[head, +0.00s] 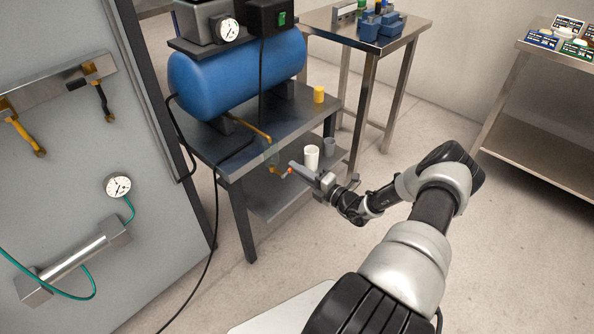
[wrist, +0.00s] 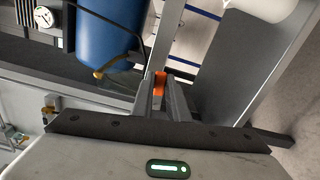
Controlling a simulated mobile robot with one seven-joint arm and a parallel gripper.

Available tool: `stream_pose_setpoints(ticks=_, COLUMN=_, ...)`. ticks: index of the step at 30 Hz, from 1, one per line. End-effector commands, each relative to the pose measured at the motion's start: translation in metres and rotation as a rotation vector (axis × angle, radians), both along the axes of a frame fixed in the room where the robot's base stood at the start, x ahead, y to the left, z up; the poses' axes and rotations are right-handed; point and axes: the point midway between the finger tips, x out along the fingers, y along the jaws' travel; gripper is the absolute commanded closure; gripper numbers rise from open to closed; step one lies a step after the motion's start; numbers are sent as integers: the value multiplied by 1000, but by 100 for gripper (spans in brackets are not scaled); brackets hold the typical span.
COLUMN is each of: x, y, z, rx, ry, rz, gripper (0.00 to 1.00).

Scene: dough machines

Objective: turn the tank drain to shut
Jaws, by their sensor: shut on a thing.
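The blue tank (head: 235,70) lies on a dark metal stand, and its end also shows in the wrist view (wrist: 105,38). A thin brass drain line (head: 250,128) runs from under the tank to the stand's front edge. The drain's orange handle (wrist: 158,84) is between my fingertips in the wrist view. In the head view a small orange-red spot of it shows at my fingertips. My gripper (head: 290,169) is shut on this handle, just off the stand's front edge. The fingers hide most of the handle, so I cannot tell the valve's angle.
A white cup (head: 312,157) and a grey cup (head: 329,147) stand close behind my gripper, on the lower shelf. A yellow cylinder (head: 319,94) stands on the stand's top. A black cable (head: 215,205) hangs in front. A grey panel (head: 75,150) rises at left.

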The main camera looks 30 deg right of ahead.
Motion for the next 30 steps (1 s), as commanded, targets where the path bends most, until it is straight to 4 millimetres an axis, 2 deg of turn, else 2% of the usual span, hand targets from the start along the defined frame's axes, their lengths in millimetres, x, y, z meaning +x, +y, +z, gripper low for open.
stream_pose_setpoints(ticks=10, x=-1, y=1, z=-8, rx=133, ry=52, rz=2, gripper=100)
stream_pose_setpoints(ticks=26, x=-1, y=1, z=-10, rx=158, ry=61, rz=2, gripper=100)
stream_pose_setpoints(ticks=27, x=-1, y=1, z=-10, rx=158, ry=61, rz=2, gripper=84)
stream_pose_setpoints(ticks=30, x=-1, y=1, z=-9, rx=157, ry=60, rz=2, gripper=67)
